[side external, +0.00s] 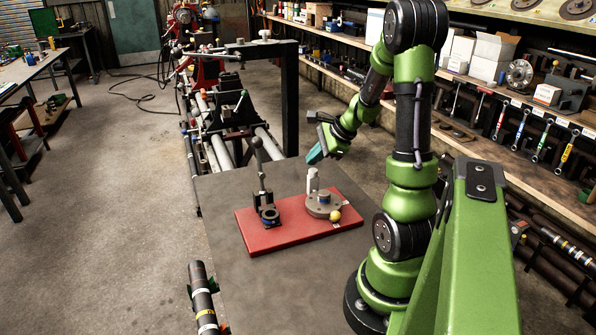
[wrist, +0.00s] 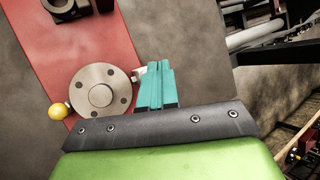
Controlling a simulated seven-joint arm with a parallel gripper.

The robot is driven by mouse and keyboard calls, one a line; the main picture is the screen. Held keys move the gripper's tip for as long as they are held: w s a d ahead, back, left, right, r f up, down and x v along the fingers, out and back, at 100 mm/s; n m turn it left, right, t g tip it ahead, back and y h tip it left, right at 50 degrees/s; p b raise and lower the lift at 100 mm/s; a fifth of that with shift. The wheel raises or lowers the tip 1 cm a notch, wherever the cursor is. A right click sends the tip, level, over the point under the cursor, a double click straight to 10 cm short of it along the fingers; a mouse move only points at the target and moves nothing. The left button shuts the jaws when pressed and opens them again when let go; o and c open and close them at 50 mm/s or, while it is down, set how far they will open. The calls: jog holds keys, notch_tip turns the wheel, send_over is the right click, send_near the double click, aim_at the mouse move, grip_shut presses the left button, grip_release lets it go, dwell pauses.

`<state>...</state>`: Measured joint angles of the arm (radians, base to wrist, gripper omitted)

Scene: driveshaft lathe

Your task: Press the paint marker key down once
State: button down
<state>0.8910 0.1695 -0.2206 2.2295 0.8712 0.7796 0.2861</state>
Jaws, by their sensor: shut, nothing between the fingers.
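On the red board (side external: 287,232), a white upright piece (side external: 312,182), which looks like the paint marker, stands at the back of a round grey flange (side external: 323,205). A yellow ball (side external: 335,215) sits at the flange's front edge. I cannot tell for sure which part is the key. My gripper (side external: 315,155), with teal fingers, is above the board's back edge, apart from the white piece. In the wrist view the teal fingers (wrist: 154,66) are shut and empty. They partly cover a white part (wrist: 138,75) beside the flange (wrist: 99,92); the yellow ball (wrist: 57,111) is left.
A tall lever on a black base (side external: 266,213) stands on the board's left part. The grey table (side external: 225,210) is bare around the board. A black frame (side external: 290,95) rises behind. A dark shaft (side external: 203,297) stands at the table's front left.

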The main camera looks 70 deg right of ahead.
aim_at(315, 171)
jog(key=shift+r, duration=2.5)
jog(key=shift+s+a+f+n, duration=0.1)
jog(key=shift+s+f+n, duration=0.05)
jog(key=shift+n, duration=0.25)
jog(key=a+r+n+y, duration=0.1)
jog(key=a+r+n, duration=0.1)
jog(key=a+n, duration=0.5)
jog(key=s+a+r+n, duration=0.1)
jog(key=a+r+n, duration=0.2)
jog(key=a+n, duration=0.5)
jog(key=s+a+r+n+y, duration=0.1)
jog(key=a+r+n, duration=0.2)
jog(key=a+n, duration=0.5)
jog(key=a, duration=0.8)
jog(key=shift+s+a+y, duration=0.2)
jog(key=shift+a+y, duration=0.1)
jog(key=shift+a, duration=0.05)
